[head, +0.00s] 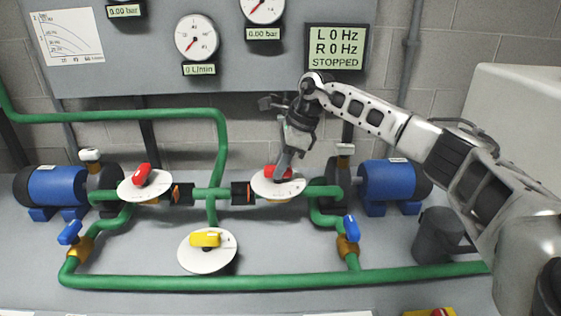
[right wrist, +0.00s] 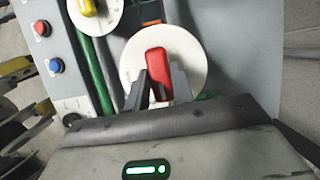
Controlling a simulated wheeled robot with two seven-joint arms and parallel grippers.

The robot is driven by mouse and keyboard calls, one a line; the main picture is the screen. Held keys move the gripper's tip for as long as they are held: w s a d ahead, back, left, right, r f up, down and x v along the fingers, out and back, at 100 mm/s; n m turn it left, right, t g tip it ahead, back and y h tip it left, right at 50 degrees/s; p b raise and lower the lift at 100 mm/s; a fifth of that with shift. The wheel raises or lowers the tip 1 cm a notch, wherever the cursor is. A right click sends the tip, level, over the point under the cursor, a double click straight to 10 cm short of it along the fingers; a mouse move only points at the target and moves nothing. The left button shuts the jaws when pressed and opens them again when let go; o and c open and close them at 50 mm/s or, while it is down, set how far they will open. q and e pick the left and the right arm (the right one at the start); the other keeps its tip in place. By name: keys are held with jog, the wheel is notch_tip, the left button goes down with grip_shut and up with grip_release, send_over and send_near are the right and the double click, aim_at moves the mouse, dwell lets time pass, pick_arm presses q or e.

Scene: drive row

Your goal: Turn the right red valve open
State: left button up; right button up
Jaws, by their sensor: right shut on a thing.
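The right red valve handle (head: 272,172) sits on a round white dial plate (head: 291,188) on the green piping, right of the middle. My right gripper (head: 281,172) reaches down onto it from above and hides part of it. In the right wrist view the red handle (right wrist: 157,72) stands between the two dark fingers (right wrist: 159,92), and the gripper is shut on it. The left red valve (head: 141,174) sits on its own white plate, with its handle slanted. My left gripper is not in view.
A yellow valve (head: 205,240) is low in the middle, with blue valve handles (head: 69,232) (head: 351,228) on both sides. Blue motors (head: 57,186) (head: 388,180) stand left and right. The display (head: 336,47) reads L 0 Hz, R 0 Hz, STOPPED. A dark cylinder (head: 438,236) stands below my right arm.

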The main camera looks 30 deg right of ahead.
jog(key=shift+r, duration=0.1)
dwell(0.3)
jog(key=o, duration=1)
jog(key=v, duration=1.6)
jog(key=shift+d, duration=0.1)
